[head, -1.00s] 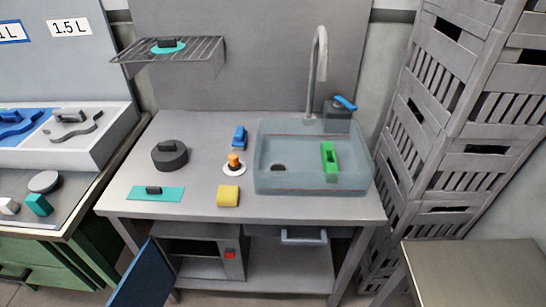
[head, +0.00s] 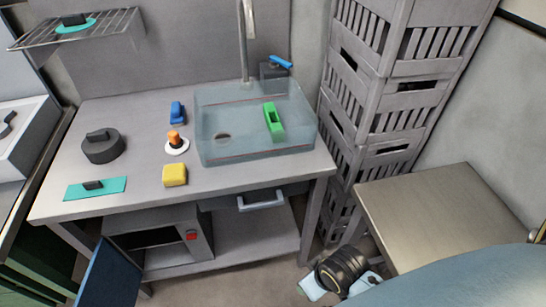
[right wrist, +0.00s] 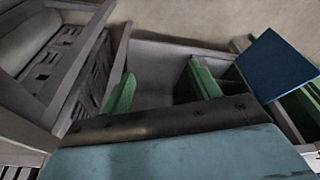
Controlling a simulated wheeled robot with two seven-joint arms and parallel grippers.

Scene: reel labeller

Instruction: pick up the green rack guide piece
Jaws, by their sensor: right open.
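The green piece (head: 273,120), a slotted block that looks like the rack guide piece, lies at the right side of the translucent blue-grey sink basin (head: 215,150) in the head view. My right gripper (right wrist: 160,86) shows two green fingers, spread apart with nothing between them, in the right wrist view. The green piece cannot be made out in that view. Part of my right arm shows at the lower right of the head view, well below and to the right of the sink. My left gripper is not in view.
On the counter (head: 140,165) are a dark round pot (head: 102,149), a teal plate (head: 110,188), a yellow block (head: 174,175), a blue piece (head: 177,111) and an orange-topped piece (head: 175,140). A tap (head: 245,45) stands behind the sink. Stacked grey crates (head: 385,97) and a bare table (head: 440,210) stand right.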

